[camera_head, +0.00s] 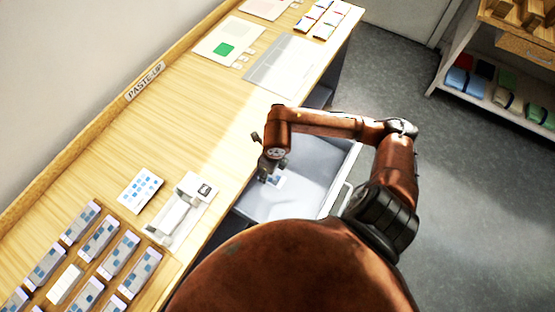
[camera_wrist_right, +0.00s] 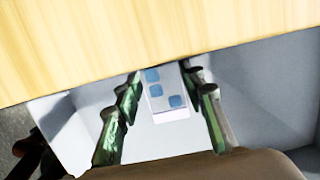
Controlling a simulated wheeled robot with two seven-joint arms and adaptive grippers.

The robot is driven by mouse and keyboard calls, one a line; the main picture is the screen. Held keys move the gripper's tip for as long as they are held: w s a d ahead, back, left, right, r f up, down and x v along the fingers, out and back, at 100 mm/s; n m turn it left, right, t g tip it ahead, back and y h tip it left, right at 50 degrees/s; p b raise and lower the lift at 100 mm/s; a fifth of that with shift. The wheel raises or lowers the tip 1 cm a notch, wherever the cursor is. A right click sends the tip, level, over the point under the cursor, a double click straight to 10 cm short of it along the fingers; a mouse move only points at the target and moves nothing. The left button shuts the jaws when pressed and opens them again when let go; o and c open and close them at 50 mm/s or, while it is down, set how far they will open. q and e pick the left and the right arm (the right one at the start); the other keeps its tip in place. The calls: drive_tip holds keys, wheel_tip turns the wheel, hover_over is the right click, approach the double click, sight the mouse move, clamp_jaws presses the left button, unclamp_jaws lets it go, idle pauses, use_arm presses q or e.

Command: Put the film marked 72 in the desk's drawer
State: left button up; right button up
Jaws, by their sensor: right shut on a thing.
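My right gripper (camera_head: 268,166) hangs over the open desk drawer (camera_head: 318,172), and the drawer's pale inside is otherwise empty where I can see it. It is shut on a small pale film with blue squares (camera_head: 276,182). In the right wrist view the film (camera_wrist_right: 165,95) sits between the fingers of my right gripper (camera_wrist_right: 163,72), above the pale drawer floor. I cannot read a number on it, nor tell if it touches the floor. The desk (camera_head: 150,120) has its edge just left of the gripper. My left gripper is not in view.
Several similar blocks with blue squares (camera_head: 98,238) lie in rows at the lower left of the desk. A white card (camera_head: 141,190) and a white device (camera_head: 183,207) are near the drawer. Sheets (camera_head: 285,65) lie farther up. A shelf (camera_head: 500,100) stands at the right.

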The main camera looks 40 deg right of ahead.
drive_tip(key=d, duration=0.2)
drive_tip(key=w+d, duration=0.1)
drive_tip(key=d, duration=0.2)
drive_tip(key=w+d, duration=0.1)
drive_tip(key=d, duration=0.1)
drive_tip(key=shift+d, duration=0.2)
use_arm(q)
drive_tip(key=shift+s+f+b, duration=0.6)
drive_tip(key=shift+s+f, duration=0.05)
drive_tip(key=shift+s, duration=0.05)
use_arm(e)
drive_tip(key=shift+w+f, duration=0.1)
drive_tip(key=shift+f, duration=1.7)
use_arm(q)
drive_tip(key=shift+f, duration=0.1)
use_arm(e)
drive_tip(key=o, duration=0.9)
drive_tip(key=shift+f, duration=0.1)
drive_tip(key=shift+o, duration=0.2)
